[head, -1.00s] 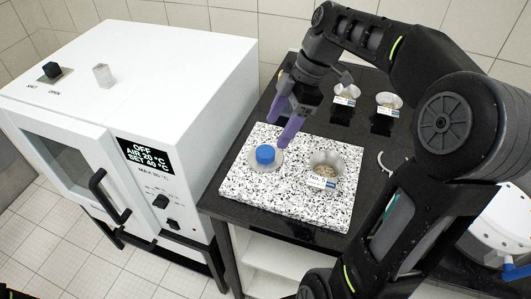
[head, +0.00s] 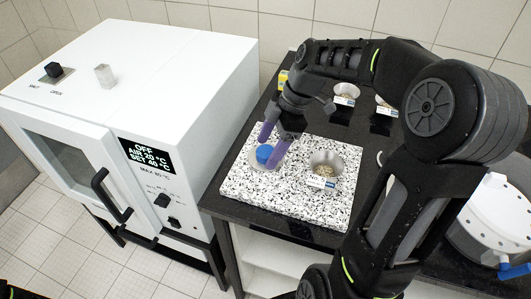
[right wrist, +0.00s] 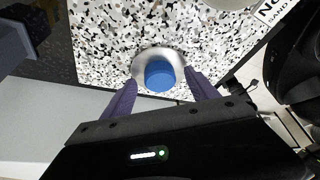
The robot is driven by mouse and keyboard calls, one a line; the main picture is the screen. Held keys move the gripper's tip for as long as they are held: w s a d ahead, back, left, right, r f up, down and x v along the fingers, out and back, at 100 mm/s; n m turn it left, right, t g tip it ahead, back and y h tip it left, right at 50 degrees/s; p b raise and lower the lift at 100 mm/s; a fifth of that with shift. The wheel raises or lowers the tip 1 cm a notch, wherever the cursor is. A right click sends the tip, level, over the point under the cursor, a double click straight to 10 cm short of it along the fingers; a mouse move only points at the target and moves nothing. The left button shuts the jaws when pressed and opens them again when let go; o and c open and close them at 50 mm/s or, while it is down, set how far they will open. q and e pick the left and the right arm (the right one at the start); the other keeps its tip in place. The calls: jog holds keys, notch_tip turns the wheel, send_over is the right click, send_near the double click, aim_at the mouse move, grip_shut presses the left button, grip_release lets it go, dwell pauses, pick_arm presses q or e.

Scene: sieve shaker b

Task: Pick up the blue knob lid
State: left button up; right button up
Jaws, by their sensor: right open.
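The blue knob lid (head: 264,153) sits on the speckled slab (head: 290,205). Its blue knob rises from a pale round disc, and it also shows in the right wrist view (right wrist: 159,75). My right gripper (head: 270,150) is open, with its purple fingers pointing down at the knob. In the right wrist view the fingers of the right gripper (right wrist: 158,88) stand apart to either side of the knob, with gaps, and nothing is between them in contact. In the head view one finger partly overlaps the knob's right edge. My left gripper is not in view.
A labelled bowl of grains (head: 325,168) stands on the slab, right of the lid. More labelled bowls (head: 346,93) stand behind on the dark bench (head: 320,228). A white oven (head: 185,75) stands left, and a white round vessel (head: 495,220) right.

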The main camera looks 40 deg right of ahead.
jog(key=shift+c, duration=0.5)
jog(key=c, duration=1.3)
